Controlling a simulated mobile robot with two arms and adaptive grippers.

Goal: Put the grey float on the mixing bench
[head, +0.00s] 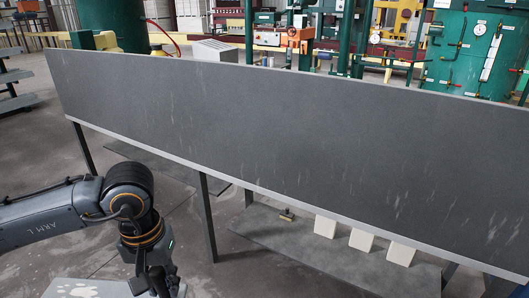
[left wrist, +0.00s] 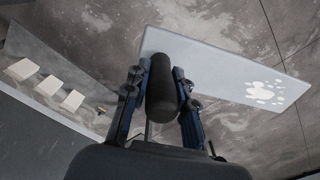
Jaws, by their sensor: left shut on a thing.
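The grey float shows in the left wrist view as a pale grey rectangular plate (left wrist: 215,72) with white splotches and a thick dark handle (left wrist: 162,90). My left gripper (left wrist: 160,85) is shut on this handle, one finger on each side. In the head view my left gripper (head: 163,280) is at the bottom left, partly cut off, with part of the float's plate (head: 85,289) beside it. A long bench with a dark grey top (head: 270,130), apparently the mixing bench, stands ahead. The float is on the near side of it, apart from its edge. My right gripper is not in view.
The benchtop is bare apart from pale scuffs. Under it, a low shelf (head: 275,240) holds three white blocks (head: 362,240) and a small brush-like tool (head: 287,214). Dark legs (head: 207,215) support the bench. Green machinery (head: 480,50) stands behind it.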

